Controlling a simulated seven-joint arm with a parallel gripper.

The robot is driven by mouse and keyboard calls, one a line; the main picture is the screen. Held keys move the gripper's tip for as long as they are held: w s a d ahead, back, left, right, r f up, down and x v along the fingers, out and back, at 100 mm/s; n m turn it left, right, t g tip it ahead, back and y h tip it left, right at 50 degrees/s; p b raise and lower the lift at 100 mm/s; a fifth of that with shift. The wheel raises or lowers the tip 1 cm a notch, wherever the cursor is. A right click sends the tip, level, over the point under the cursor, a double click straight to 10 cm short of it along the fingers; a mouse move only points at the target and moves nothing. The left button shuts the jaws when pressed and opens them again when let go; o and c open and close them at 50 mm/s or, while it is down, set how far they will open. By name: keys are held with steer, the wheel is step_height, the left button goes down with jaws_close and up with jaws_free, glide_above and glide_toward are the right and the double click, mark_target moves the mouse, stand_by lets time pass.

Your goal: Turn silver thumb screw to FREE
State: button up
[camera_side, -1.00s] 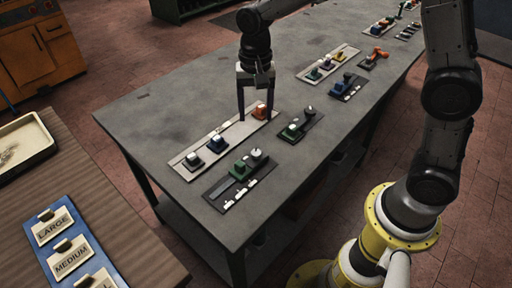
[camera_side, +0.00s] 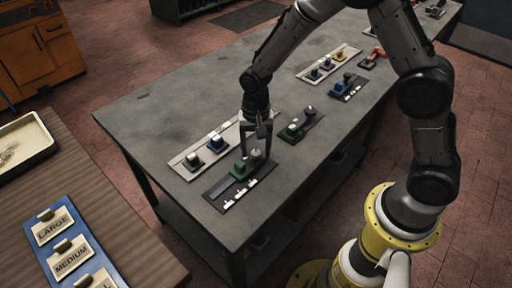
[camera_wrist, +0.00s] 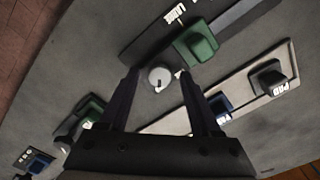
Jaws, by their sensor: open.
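A round silver thumb screw (camera_side: 257,154) stands beside a green block (camera_side: 239,169) on a dark plate (camera_side: 213,193) near the table's front edge. In the wrist view the screw (camera_wrist: 159,77) shows as a pale disc with a small dark mark, next to the green block (camera_wrist: 197,43). My gripper (camera_side: 258,158) is open and points down over the screw. In the wrist view its fingertips (camera_wrist: 157,75) lie on either side of the screw, apart from it. Whether they reach down to its height is unclear.
A second dark plate with a green block (camera_side: 292,132) and a grey knob (camera_side: 309,111) lies close to the right. A light plate with blocks, including a blue one (camera_side: 217,143), lies to the left. Bare table (camera_side: 150,115) is further left.

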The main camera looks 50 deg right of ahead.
jaws_close()
stand_by(0.3)
steer(key=shift+n, duration=0.3)
steer(key=n, duration=0.3)
steer(key=shift+n, duration=0.3)
steer(key=n, duration=0.4)
steer(key=shift+n, duration=0.3)
steer(key=n, duration=0.4)
steer(key=shift+n, duration=2.5)
steer(key=shift+r, duration=0.1)
